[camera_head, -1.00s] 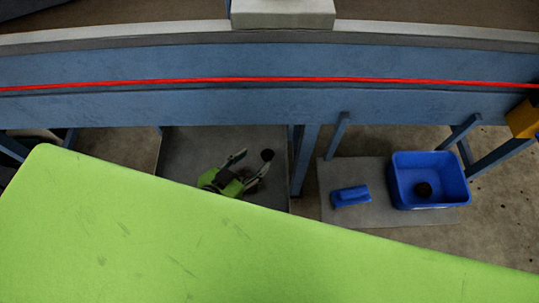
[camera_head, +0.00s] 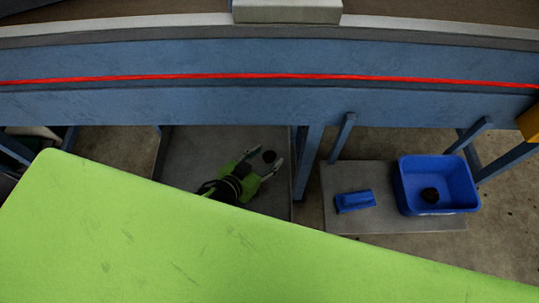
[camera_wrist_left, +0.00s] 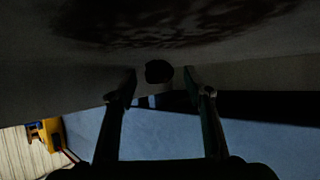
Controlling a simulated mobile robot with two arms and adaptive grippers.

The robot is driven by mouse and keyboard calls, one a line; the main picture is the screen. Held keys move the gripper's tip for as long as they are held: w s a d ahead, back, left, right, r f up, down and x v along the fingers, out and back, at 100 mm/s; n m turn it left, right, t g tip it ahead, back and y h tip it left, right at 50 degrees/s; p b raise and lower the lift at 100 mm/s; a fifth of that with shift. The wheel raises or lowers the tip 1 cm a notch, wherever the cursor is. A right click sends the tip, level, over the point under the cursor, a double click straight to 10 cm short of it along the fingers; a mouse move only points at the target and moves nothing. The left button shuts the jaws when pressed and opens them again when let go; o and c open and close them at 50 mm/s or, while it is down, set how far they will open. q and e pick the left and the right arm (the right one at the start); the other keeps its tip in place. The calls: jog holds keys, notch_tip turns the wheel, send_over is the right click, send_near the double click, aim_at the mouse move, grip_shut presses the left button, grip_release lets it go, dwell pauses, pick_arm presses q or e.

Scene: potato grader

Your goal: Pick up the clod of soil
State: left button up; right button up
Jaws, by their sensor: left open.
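A small dark round lump, which looks like the clod of soil (camera_head: 269,156), is on the grey surface below the blue beam in the head view. My left gripper (camera_head: 266,158) is open, with its two fingertips on either side of the lump. In the left wrist view the dark lump (camera_wrist_left: 158,72) shows between the spread fingertips (camera_wrist_left: 160,78), with a gap on each side. It is too dark to tell how close the gripper is in height. My right gripper is not in view.
A blue tub (camera_head: 405,190) at the right holds another dark lump (camera_head: 430,195). A small blue object (camera_head: 355,201) lies beside it on a grey slab (camera_head: 385,222). A blue beam (camera_head: 200,106) with legs (camera_head: 308,160) stands close behind and right of the gripper.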

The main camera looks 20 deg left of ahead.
pick_arm(q)
jog(key=shift+w+d+f, duration=0.1)
jog(key=shift+w, duration=0.1)
jog(key=c, duration=1.1)
jog(key=shift+c, duration=0.2)
